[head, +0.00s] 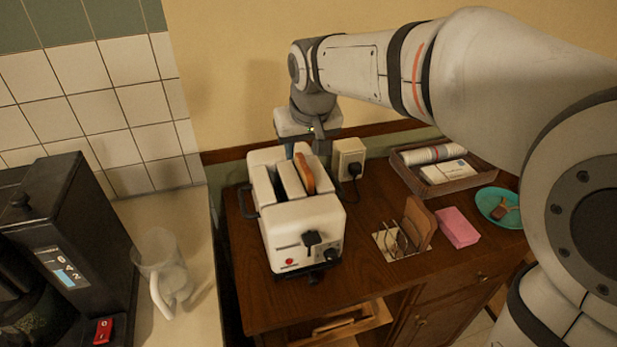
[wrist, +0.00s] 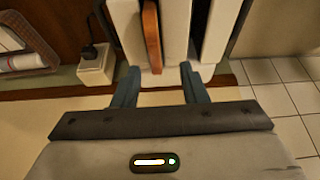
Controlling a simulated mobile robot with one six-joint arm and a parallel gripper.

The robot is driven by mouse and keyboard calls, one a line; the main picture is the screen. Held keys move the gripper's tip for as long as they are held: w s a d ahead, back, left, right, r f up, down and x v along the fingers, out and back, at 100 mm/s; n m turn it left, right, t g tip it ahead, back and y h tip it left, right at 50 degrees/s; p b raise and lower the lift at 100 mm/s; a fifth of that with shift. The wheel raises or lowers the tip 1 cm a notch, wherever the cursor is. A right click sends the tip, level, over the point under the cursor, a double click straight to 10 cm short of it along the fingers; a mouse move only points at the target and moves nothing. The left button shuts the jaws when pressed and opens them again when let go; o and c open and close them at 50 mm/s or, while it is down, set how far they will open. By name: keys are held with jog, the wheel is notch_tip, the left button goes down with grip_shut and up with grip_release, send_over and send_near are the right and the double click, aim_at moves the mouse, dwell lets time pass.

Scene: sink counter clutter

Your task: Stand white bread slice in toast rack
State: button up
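A bread slice with an orange-brown crust (head: 304,174) stands upright in a slot of the white toaster (head: 300,232), its top sticking out. In the wrist view, the slice (wrist: 152,36) is seen edge-on in the toaster (wrist: 178,30). My gripper (head: 299,150) is at the toaster's back end. In the wrist view, my gripper (wrist: 160,73) has its two fingers apart with nothing between them, short of the slice. The wire toast rack (head: 393,241) stands right of the toaster. A brown slice (head: 419,223) stands upright at its right end. I cannot tell which slice is white bread.
A pink sponge-like block (head: 459,227) lies right of the rack, near a teal plate (head: 497,207). A basket (head: 440,180) and a wall socket with plug (head: 348,158) are behind. A clear jug (head: 163,265) and black coffee machine (head: 60,235) stand left, across a gap.

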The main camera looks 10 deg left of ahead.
aim_at(304, 162)
jog(key=x, duration=0.5)
jog(key=shift+w+d+p, duration=0.1)
jog(key=shift+d+p, duration=0.2)
jog(key=shift+p, duration=0.1)
jog(key=shift+c, duration=0.6)
grip_shut()
